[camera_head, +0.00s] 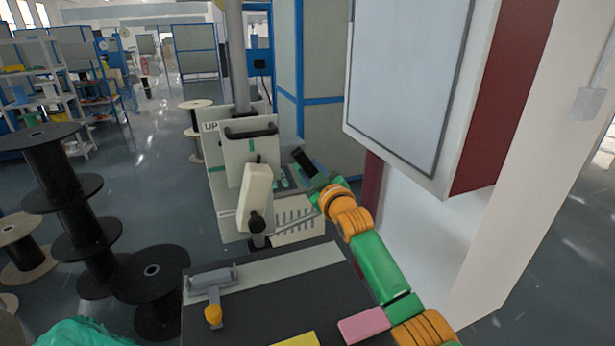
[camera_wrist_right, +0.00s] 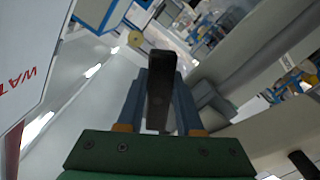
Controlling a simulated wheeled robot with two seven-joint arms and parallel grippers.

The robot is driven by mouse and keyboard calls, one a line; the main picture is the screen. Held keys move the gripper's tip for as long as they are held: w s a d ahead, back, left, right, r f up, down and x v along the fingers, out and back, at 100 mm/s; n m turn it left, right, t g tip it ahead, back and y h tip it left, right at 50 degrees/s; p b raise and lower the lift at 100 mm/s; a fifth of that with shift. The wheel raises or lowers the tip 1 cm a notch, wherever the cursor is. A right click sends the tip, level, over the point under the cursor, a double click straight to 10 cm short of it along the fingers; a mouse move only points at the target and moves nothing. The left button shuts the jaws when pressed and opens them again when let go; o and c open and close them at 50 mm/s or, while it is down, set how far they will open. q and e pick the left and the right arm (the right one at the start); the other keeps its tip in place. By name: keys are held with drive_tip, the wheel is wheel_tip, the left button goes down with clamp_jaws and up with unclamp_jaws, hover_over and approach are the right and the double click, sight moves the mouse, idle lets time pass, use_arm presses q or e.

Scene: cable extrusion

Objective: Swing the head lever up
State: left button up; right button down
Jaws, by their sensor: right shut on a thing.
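The pale machine head (camera_head: 250,150) stands at the middle of the head view, with an "UP" label at its upper left. A black bar (camera_head: 302,158), which looks like the grip of the head lever, sticks out to the right of the head and tilts up to the left. My right gripper (camera_head: 312,178) is at this bar. In the right wrist view the black bar (camera_wrist_right: 158,75) stands between the two grey fingers of the gripper (camera_wrist_right: 160,105), which are shut on it. The bar's joint with the machine is hidden. My left gripper is not in view.
A cream arm with a black knob (camera_head: 257,220) is on the machine's front. A dark table (camera_head: 270,300) with a grey roller tool (camera_head: 210,281) and pink block (camera_head: 364,325) lies in front. A large panel box (camera_head: 410,85) hangs close at right. Black spools (camera_head: 65,185) stand at left.

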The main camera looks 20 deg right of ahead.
drive_tip(key=n+p, duration=0.1)
drive_tip(key=d+r+n, duration=0.1)
drive_tip(key=n, duration=0.1)
drive_tip(key=n+p, duration=0.1)
drive_tip(key=shift+d+r+n+p, duration=0.3)
drive_tip(key=shift+r, duration=0.1)
drive_tip(key=shift+d+r+n+p, duration=0.1)
drive_tip(key=shift+r+n+p, duration=0.3)
drive_tip(key=shift+n, duration=0.4)
drive_tip(key=shift+d+r+n+p, duration=0.15)
drive_tip(key=shift+r+n+p, duration=0.1)
drive_tip(key=shift+n+p, duration=0.45)
drive_tip(key=shift+d+r+n+p, duration=0.1)
drive_tip(key=shift+r+n+p, duration=0.2)
drive_tip(key=shift+n, duration=0.6)
drive_tip(key=shift+r, duration=0.1)
drive_tip(key=c, duration=0.6)
unclamp_jaws()
drive_tip(key=shift+w, duration=0.1)
drive_tip(key=shift+o, duration=0.2)
drive_tip(key=shift+f, duration=0.2)
